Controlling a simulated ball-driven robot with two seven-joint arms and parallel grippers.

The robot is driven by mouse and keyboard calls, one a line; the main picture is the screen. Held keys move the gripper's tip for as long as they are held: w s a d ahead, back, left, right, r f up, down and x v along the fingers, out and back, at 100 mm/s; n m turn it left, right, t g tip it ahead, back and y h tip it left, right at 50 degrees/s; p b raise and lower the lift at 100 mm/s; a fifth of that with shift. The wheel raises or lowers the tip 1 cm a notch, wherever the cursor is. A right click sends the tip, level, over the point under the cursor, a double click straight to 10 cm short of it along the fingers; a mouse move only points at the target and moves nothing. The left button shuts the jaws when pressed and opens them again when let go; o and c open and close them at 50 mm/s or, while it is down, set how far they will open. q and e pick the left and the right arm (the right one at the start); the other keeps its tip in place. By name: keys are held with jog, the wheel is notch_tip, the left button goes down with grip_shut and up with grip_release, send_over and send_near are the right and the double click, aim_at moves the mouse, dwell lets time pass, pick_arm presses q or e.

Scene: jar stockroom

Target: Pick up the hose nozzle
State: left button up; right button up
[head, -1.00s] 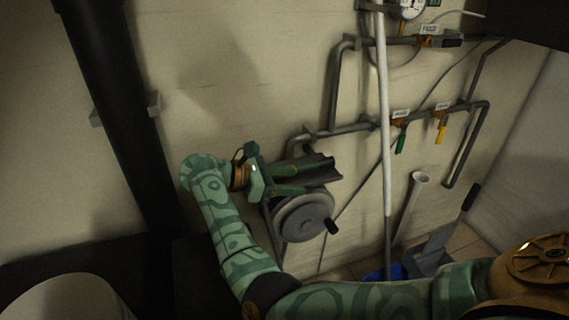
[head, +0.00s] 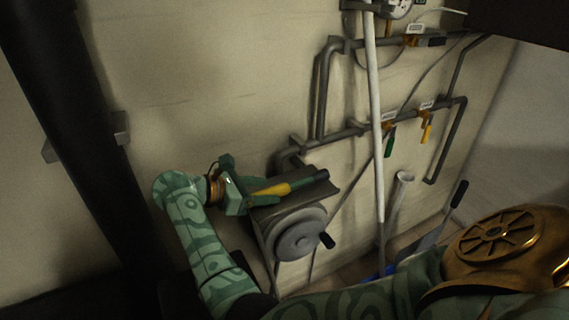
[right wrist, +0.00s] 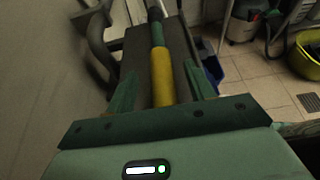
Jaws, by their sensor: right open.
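The hose nozzle (head: 272,189) has a yellow body and a dark green front part. It lies on a flat dark shelf (head: 318,191) above the hose reel. My right gripper (head: 250,184) is at the nozzle's left end, its fingers spread. In the right wrist view the nozzle (right wrist: 162,76) runs lengthwise away from my open right gripper (right wrist: 161,88), its near yellow end between the fingers, with a visible gap on either side. My left gripper is not in view.
The grey reel (head: 297,236) with a black crank knob is under the shelf. Pipes with green and yellow valve handles (head: 427,132) run along the wall at right. A white pole (head: 374,120) stands before them. A blue bucket (right wrist: 211,70) is on the floor.

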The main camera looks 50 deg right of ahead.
jog(key=shift+x, duration=1.05)
jog(key=c, duration=1.2)
jog(key=shift+o, duration=0.3)
jog(key=shift+r, duration=0.1)
